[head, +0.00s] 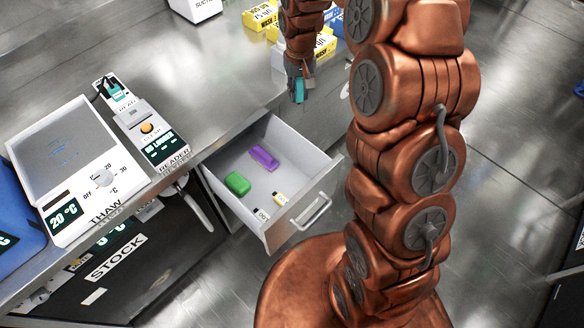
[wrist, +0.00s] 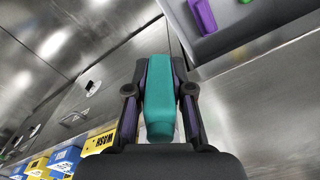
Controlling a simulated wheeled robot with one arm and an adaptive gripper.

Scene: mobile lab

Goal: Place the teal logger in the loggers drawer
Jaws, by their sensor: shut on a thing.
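The teal logger (wrist: 172,90) is held between the fingers of my gripper (wrist: 160,95) in the wrist view. In the head view the teal logger (head: 299,90) hangs at the tip of my gripper (head: 300,80), above and beyond the back right of the open drawer (head: 219,174). The drawer is pulled out under the bench and holds a green object (head: 238,184), a purple object (head: 264,157) and small labelled pieces. In the wrist view the purple object (wrist: 203,16) and part of the drawer (wrist: 240,52) show at the upper right. The drawer's name label is not readable.
The thaw plate (head: 62,150) and the reader (head: 148,130) stand on the steel bench (head: 215,70) at the left. Yellow and blue wash boxes (wrist: 66,158) show at the lower left of the wrist view. Open floor lies at the right of the head view.

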